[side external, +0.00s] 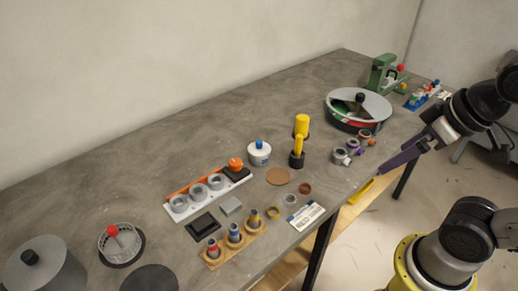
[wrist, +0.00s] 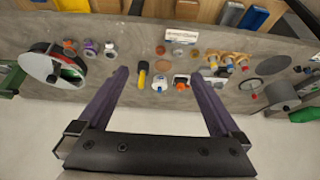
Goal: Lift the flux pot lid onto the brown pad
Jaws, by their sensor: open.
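The white flux pot (side external: 259,157) stands near the middle of the table with its white, blue-knobbed lid (side external: 259,146) on top. In the wrist view the pot and its blue knob (wrist: 159,82) show small, between my fingers. The brown pad (side external: 279,176) is a flat, bare disc just in front of the pot; it also shows in the wrist view (wrist: 177,52). My gripper (side external: 384,168) is at the right, beyond the table's front edge and well away from the pot. Its purple fingers are wide apart and empty in the wrist view (wrist: 165,71).
Small rings and a card (side external: 306,215) lie near the front edge. A round divided tray (side external: 357,108) stands farther right.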

